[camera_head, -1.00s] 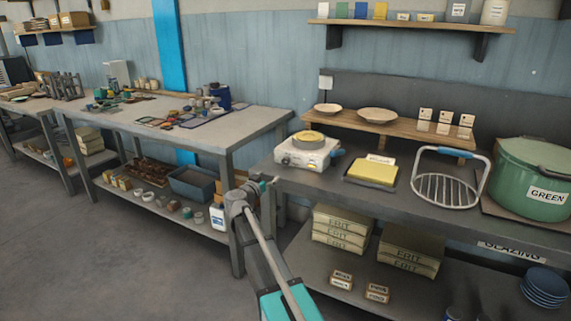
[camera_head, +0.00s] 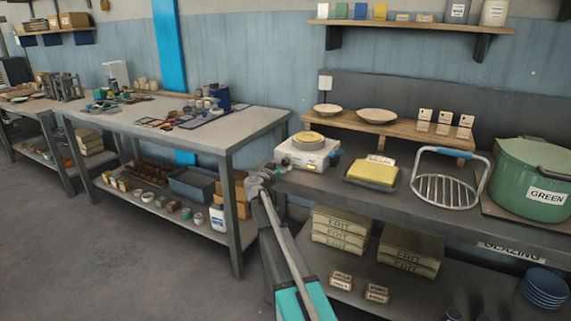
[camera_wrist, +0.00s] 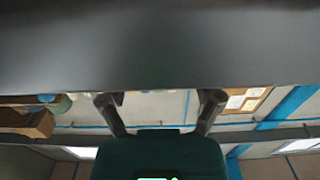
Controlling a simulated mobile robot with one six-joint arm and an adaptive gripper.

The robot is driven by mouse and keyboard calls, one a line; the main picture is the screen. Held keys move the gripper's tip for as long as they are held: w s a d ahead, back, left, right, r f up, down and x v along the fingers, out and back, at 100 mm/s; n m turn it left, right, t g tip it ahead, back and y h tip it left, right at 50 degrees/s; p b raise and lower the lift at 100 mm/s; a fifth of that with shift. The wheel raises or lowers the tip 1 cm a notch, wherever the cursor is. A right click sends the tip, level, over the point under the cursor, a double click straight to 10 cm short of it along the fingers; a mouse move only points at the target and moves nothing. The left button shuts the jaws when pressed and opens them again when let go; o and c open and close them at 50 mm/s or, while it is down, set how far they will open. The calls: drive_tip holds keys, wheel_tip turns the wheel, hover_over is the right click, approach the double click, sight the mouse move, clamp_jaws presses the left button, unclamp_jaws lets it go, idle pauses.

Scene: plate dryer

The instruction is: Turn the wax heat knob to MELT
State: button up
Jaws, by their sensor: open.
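A white wax heater (camera_head: 307,155) with a round yellow top stands at the left end of the right-hand workbench. A blue part sticks out at its right side. Small marks show on its front, too small to read, so I cannot tell the knob's setting. My gripper (camera_head: 266,174) is at the bench's left front corner, just in front of and left of the heater, and looks apart from it. In the wrist view my gripper (camera_wrist: 158,98) has its two fingers spread with nothing between them. The heater and knob do not show there.
A yellow block on a dark tray (camera_head: 371,172), a wire rack (camera_head: 444,190) and a green pot (camera_head: 535,178) stand right of the heater. A low wooden shelf (camera_head: 395,128) is behind. A dark surface (camera_wrist: 160,45) fills the top of the wrist view.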

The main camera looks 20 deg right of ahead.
sight(284, 163)
drive_tip(key=shift+x, duration=1.8)
drive_tip(key=c, duration=1.1)
